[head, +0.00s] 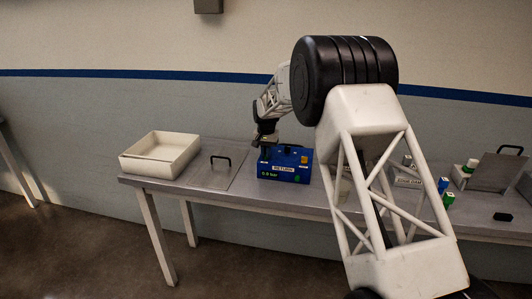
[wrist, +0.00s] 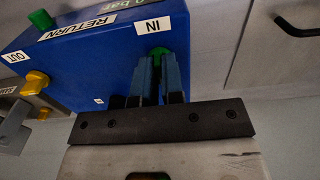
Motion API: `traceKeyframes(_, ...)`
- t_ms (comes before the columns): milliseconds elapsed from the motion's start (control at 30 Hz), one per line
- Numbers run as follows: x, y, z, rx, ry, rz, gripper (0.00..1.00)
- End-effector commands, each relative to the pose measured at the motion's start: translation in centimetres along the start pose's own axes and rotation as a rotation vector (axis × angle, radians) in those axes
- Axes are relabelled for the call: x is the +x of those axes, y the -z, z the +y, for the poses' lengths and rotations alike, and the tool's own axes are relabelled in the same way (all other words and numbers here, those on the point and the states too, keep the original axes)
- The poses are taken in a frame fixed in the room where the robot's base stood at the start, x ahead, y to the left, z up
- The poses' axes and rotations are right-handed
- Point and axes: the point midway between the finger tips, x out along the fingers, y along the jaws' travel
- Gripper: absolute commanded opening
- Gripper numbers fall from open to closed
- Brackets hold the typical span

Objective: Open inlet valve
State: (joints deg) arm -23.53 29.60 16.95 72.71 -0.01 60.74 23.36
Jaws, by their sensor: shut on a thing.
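A blue box (head: 290,172) with a RETURN label and a small green pressure readout stands on the metal table, and it fills much of the wrist view (wrist: 95,60). On it, beside the IN label, is a green inlet valve handle (wrist: 159,51), mostly hidden between my fingers. My gripper (wrist: 158,65) is shut on this green handle. In the head view my gripper (head: 265,152) is at the box's upper left edge, and the handle cannot be made out there. Another green knob (wrist: 41,19) is near the OUT label, with a yellow knob (wrist: 34,82) below it.
Left of the box, a flat plate (head: 213,170) with a black handle lies on the table, then an open white tub (head: 160,154). To the right are small bottles (head: 443,185) and a grey panel (head: 497,172) with a handle. My arm hides the table's middle.

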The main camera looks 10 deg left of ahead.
Motion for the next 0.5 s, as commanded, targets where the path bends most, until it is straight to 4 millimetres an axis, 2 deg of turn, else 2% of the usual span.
traceKeyframes(467,-0.13,0.03,-0.01,0.019,0.001,0.001,0.0)
traceKeyframes(500,-0.13,0.03,-0.01,0.019,0.001,0.001,0.13)
